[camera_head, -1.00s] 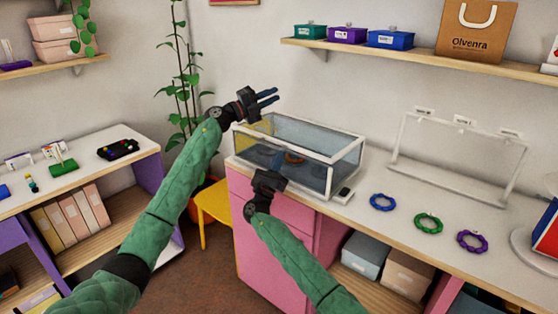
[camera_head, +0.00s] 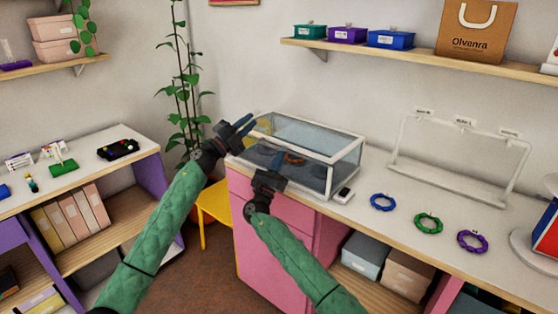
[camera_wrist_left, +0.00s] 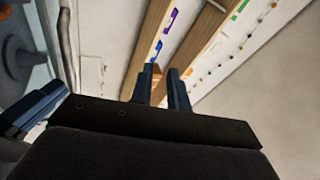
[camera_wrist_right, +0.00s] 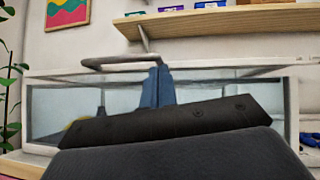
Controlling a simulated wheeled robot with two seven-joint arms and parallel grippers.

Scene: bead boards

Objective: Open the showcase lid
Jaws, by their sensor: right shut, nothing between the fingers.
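The showcase (camera_head: 335,183) is a clear glass box with a pale frame on the white counter. Its lid (camera_head: 318,132) looks down; a grey curved handle (camera_wrist_right: 120,62) shows at its upper front edge in the right wrist view. An orange-brown ring (camera_head: 294,158) and dark stands show through the glass. My left gripper (camera_head: 240,127) is at the showcase's left end, fingers slightly apart and empty; they also show in the left wrist view (camera_wrist_left: 165,82). My right gripper (camera_head: 277,160) is shut and empty before the front glass, fingers pointing up. Contact with the handle is unclear.
A small white-topped item (camera_head: 343,195) lies by the showcase's front right corner. Blue (camera_head: 383,202), green (camera_head: 428,223) and purple (camera_head: 472,242) rings lie farther right before a white rack (camera_head: 450,180). A wall shelf (camera_head: 420,58) is above; a plant (camera_head: 187,90) stands left.

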